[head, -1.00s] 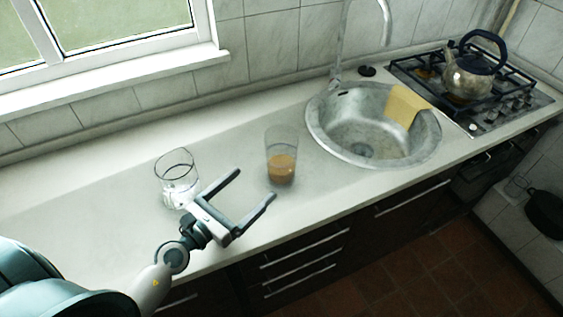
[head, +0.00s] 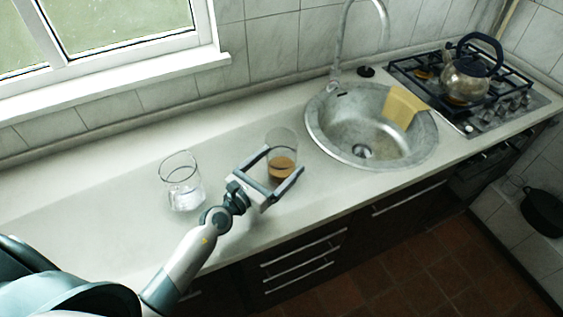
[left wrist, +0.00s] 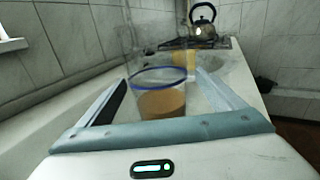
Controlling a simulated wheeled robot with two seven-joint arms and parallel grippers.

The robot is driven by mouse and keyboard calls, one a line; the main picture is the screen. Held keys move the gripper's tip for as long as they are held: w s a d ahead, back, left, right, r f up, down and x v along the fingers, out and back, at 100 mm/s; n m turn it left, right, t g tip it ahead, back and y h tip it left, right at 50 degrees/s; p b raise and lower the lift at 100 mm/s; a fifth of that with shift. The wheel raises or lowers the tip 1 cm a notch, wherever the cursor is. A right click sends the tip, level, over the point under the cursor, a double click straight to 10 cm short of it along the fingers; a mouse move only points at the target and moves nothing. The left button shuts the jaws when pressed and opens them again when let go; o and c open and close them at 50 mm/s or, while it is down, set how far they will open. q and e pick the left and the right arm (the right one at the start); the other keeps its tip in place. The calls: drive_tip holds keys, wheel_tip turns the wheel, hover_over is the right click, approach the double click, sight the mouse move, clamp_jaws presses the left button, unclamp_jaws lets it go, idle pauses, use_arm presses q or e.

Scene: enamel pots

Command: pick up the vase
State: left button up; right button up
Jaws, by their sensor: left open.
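A clear, tall glass vessel with brown contents (head: 282,166), which may be the vase, stands upright on the counter left of the sink. In the left wrist view the vessel (left wrist: 161,100) shows a blue-tinted rim and sits between the two fingers. My left gripper (head: 285,159) is open, with one finger on each side of this vessel and clear gaps showing in the wrist view. Its lower part is partly hidden by the gripper. A second clear glass vessel (head: 183,190) stands to the left, behind my wrist. My right gripper is not in view.
A round metal sink (head: 330,140) with a yellow cloth (head: 402,106) and a tall faucet lies to the right. A kettle (head: 466,82) stands on the gas stove (head: 500,108) beyond. The counter (head: 90,215) is bare at left.

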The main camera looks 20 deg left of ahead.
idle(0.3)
use_arm(q)
drive_tip(key=shift+w+d+r, duration=0.1)
drive_tip(key=shift+w+d, duration=0.05)
drive_tip(key=shift+w, duration=0.4)
drive_tip(key=shift+p+x, duration=0.5)
drive_tip(key=shift+x, duration=1.55)
drive_tip(key=shift+c, duration=0.5)
drive_tip(key=c, duration=1.5)
